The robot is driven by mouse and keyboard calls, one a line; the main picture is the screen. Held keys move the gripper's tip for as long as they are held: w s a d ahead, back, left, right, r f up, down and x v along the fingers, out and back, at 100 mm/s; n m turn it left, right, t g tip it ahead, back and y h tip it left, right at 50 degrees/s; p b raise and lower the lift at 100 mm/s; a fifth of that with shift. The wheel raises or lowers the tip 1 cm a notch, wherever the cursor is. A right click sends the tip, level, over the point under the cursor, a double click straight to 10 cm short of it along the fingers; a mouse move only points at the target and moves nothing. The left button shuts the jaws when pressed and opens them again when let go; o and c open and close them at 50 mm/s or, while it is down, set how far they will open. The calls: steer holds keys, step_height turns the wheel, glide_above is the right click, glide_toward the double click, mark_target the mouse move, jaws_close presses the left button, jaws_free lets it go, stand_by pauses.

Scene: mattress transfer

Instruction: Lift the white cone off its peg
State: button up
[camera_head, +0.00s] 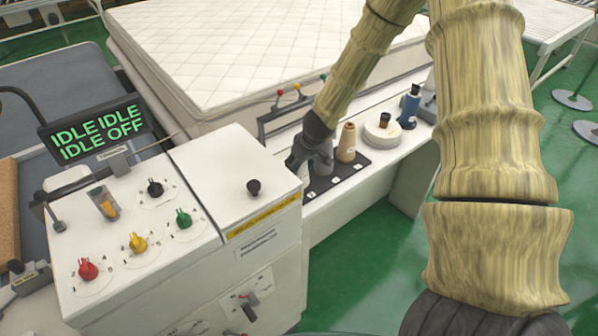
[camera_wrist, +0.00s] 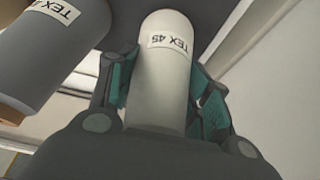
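The white cone (camera_wrist: 165,78), labelled TEX 45, stands between the two fingers of my gripper (camera_wrist: 163,88) in the wrist view. The green pads lie close against both its sides, and my gripper looks shut on it. A grey cone (camera_head: 325,158) stands just right of my gripper; a grey cone (camera_wrist: 62,65) also shows in the wrist view.
A tan cone (camera_head: 347,142), a white round spool (camera_head: 382,130) and a blue bottle-like spool (camera_head: 410,107) stand to the right. The control cabinet (camera_head: 235,175) with knobs is close on the left. The mattress (camera_head: 250,45) lies behind.

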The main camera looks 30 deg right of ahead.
steer(key=c, duration=0.6)
steer(key=shift+o, duration=0.2)
steer(key=shift+r, duration=0.15)
step_height(320, 180, up, 10)
steer(key=b, duration=0.1)
steer(key=shift+b, duration=0.4)
